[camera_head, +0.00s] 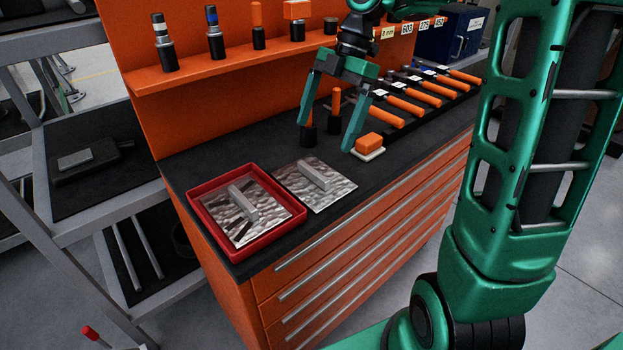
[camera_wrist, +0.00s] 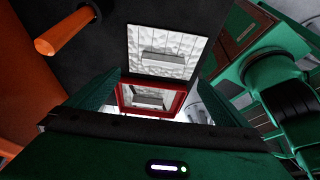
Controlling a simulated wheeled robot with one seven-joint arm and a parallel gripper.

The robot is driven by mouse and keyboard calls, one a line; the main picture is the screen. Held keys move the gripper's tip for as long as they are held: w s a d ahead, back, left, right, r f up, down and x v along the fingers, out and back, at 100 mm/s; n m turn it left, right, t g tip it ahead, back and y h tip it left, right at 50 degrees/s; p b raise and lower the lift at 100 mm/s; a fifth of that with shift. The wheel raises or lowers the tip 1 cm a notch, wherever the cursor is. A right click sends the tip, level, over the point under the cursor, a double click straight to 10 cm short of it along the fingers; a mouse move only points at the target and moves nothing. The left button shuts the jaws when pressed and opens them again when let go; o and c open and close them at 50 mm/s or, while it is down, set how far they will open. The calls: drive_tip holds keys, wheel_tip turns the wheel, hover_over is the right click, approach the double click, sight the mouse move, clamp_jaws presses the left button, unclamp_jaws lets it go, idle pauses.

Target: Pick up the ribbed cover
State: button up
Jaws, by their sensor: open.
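Two square silvery plates, each with a raised grey bar across its middle, lie on the dark bench top. One plate (camera_head: 327,195) lies bare on the bench and shows thin parallel lines in the wrist view (camera_wrist: 165,36). The other plate (camera_head: 237,228) lies inside a red tray (camera_head: 293,222) to its left and has dark patches. I cannot tell for certain which one is the ribbed cover. My gripper (camera_head: 327,133) is open and empty, above the bench to the right of and behind the bare plate. It touches neither plate.
An orange block on a pale base (camera_head: 369,143) sits close to my right finger. Several orange-handled tools (camera_head: 408,104) lie along the bench behind. An orange shelf (camera_head: 215,64) with upright cylinders stands at the back. Grey racks (camera_head: 62,205) are at left.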

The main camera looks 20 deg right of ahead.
sight(314, 170)
drive_tip(key=x, duration=0.9)
drive_tip(key=shift+s+d+f, duration=0.25)
drive_tip(key=shift+f, duration=0.15)
drive_tip(key=c, duration=1.3)
